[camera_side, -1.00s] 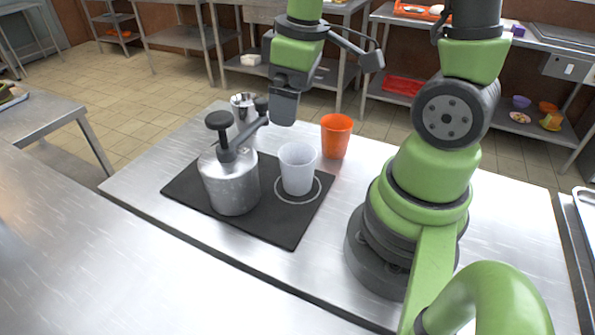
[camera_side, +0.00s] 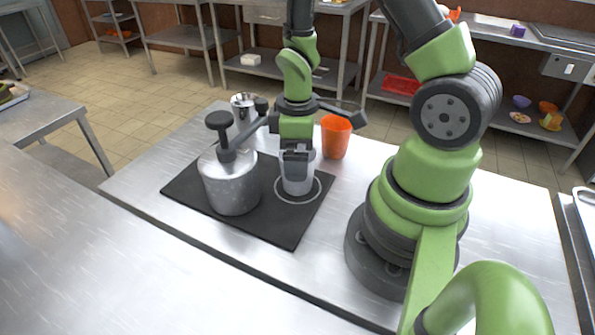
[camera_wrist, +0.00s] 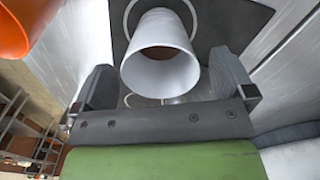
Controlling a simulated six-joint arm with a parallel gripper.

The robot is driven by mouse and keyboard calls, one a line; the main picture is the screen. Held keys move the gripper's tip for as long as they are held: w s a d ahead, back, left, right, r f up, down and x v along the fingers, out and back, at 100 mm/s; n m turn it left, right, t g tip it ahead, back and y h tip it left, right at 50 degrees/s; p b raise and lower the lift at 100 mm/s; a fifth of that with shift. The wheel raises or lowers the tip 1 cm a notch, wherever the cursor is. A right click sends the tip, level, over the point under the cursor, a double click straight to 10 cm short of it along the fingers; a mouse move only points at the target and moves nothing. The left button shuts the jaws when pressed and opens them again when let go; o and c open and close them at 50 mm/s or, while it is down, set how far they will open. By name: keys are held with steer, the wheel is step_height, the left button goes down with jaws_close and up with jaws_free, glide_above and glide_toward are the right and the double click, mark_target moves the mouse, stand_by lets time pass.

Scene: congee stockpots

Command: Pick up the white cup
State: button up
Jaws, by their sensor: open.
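The white cup (camera_side: 297,186) stands upright inside the white ring on the black mat (camera_side: 262,222). In the side view my gripper (camera_side: 297,162) is right over the cup and hides its upper part. In the wrist view the mouth of the white cup (camera_wrist: 161,66) lies between the two dark fingers of my gripper (camera_wrist: 166,82). The fingers stand apart, one on each side of the cup, with visible gaps. The gripper is open and is not holding the cup.
A metal dispenser pot with a black pump (camera_side: 231,180) stands on the mat left of the cup. An orange cup (camera_side: 336,138) stands behind right, also at the wrist view's upper left (camera_wrist: 22,26). A shiny metal container (camera_side: 242,108) stands behind the pot.

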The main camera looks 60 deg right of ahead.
mark_target(293, 188)
steer(key=shift+f, duration=1.35)
steer(key=shift+c, duration=0.2)
steer(key=c, duration=1)
steer(key=shift+c, duration=0.2)
steer(key=shift+r, duration=0.15)
